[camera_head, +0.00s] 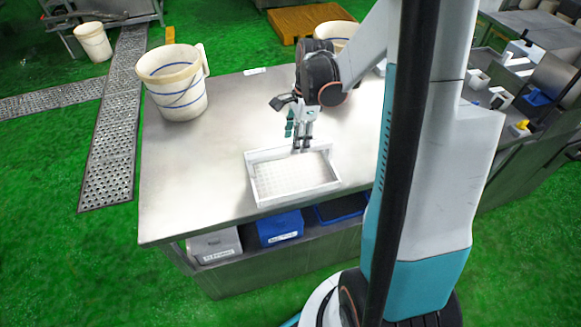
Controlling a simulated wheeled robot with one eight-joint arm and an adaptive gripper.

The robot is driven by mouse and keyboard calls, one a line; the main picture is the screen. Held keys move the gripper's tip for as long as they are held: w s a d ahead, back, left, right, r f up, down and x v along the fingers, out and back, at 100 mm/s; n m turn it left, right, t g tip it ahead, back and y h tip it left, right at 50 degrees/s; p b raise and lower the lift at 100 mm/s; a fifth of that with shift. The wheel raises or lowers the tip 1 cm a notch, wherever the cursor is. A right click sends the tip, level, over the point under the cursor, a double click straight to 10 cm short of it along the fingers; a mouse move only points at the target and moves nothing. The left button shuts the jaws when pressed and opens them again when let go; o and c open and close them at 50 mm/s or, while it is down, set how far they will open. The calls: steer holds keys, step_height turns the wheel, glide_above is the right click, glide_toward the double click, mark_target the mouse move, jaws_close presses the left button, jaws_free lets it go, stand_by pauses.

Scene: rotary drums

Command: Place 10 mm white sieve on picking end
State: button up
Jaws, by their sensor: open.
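A white rectangular sieve (290,177) with a fine mesh floor and low walls lies on the steel table (205,165) near its front edge. My gripper (302,149) points down at the sieve's far wall, with its fingertips at or just above the rim. The fingers are slightly apart. I cannot tell whether they touch the wall. The mesh size cannot be read. I cannot make out which place is the picking end.
A white bucket (176,88) stands at the table's back left, and another (336,35) is behind my arm. Blue bins (280,228) sit on the shelf below. A cluttered bench (535,90) stands at right. The table's left half is clear in front of the bucket.

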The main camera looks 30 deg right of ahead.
steer(key=f, duration=0.1)
steer(key=a+f+b, duration=0.1)
steer(key=f, duration=0.1)
steer(key=f+b, duration=0.1)
steer(key=f, duration=0.1)
steer(key=shift+w+a+f, duration=0.25)
steer(key=shift+w+a, duration=0.05)
steer(key=shift+a, duration=0.05)
steer(key=shift+r, duration=0.1)
jaws_close()
